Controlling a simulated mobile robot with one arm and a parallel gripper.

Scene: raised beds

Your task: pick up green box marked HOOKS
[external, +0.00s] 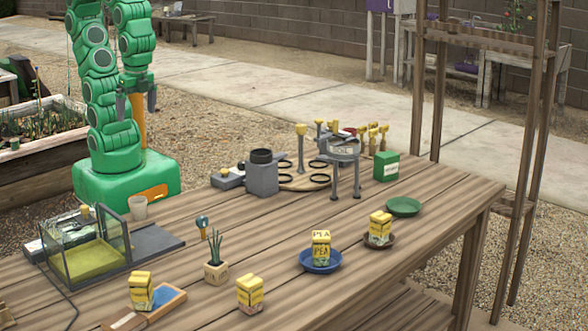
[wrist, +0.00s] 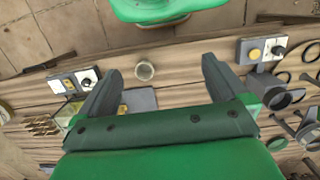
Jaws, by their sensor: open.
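A green box (external: 386,166) with a pale label stands upright at the back right of the wooden table in the external view. Its lettering is too small to read. My gripper (external: 136,103) hangs high near my base, well to the left of the box and apart from it. In the wrist view my gripper (wrist: 162,68) shows two dark fingers spread wide with nothing between them. I cannot make out the green box for certain in the wrist view.
A grey stand (external: 340,150) is just left of the box, with yellow-handled tools behind. A green plate (external: 404,207) lies in front of it. A grey device (external: 262,176), a glass tank (external: 88,250) and several yellow boxes occupy the table. Its middle has bare planks.

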